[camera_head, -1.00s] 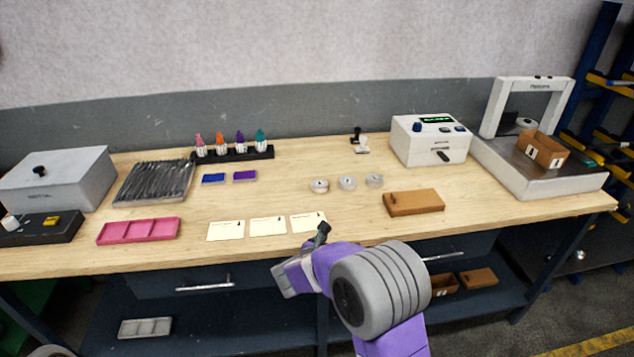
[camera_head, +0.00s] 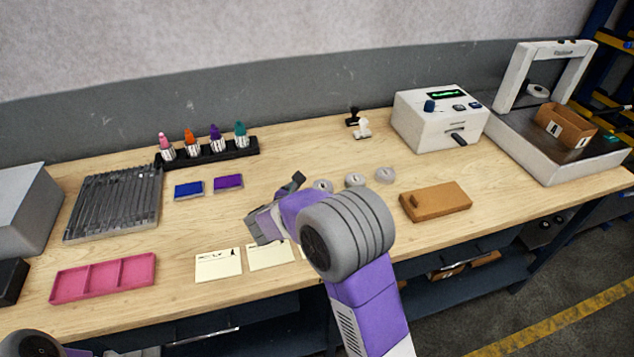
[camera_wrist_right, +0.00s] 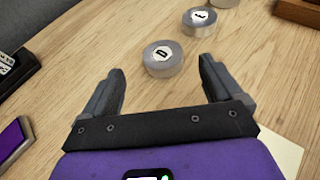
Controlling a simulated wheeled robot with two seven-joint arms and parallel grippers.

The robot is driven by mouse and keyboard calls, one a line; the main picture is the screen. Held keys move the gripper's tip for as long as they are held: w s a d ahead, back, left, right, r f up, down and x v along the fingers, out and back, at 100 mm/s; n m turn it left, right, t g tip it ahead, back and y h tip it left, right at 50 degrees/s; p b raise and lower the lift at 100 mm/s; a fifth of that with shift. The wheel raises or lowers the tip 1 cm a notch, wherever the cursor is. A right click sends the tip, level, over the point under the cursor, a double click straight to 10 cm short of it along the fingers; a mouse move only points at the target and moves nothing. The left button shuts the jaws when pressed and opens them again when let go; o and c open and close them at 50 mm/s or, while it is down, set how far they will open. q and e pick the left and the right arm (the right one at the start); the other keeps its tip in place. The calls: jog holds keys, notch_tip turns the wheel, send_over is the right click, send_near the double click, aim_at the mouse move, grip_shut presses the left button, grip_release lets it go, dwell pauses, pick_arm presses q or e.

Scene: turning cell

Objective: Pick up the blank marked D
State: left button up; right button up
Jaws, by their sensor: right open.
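The blank marked D (camera_wrist_right: 163,58) is a short grey disc with a white label, lying flat on the wooden bench. In the head view it is the leftmost of three discs (camera_head: 323,185), partly covered by my right arm. In the right wrist view my right gripper (camera_wrist_right: 161,72) is open and empty, its two fingers spread on either side of the near side of this disc, apart from it. A second disc (camera_wrist_right: 199,22) with another letter lies just beyond. My left gripper is not in view; only part of my left arm shows at bottom left.
A third disc (camera_head: 385,174) and a brown wooden block (camera_head: 436,201) lie to the right. Ink pads (camera_head: 228,182), a bottle rack (camera_head: 207,155) and a pink tray (camera_head: 104,278) are on the left. Paper cards (camera_head: 218,264) lie along the front. A white machine (camera_head: 438,120) stands behind.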

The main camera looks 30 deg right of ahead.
aim_at(321, 188)
jog(key=x, duration=0.3)
jog(key=b+x, duration=0.1)
jog(key=shift+d+f, duration=0.35)
jog(key=shift+f, duration=0.05)
jog(key=shift+w+d+f, duration=0.2)
jog(key=shift+w+d, duration=0.1)
jog(key=shift+d, duration=0.1)
jog(key=shift+r, duration=0.1)
jog(key=c, duration=1.2)
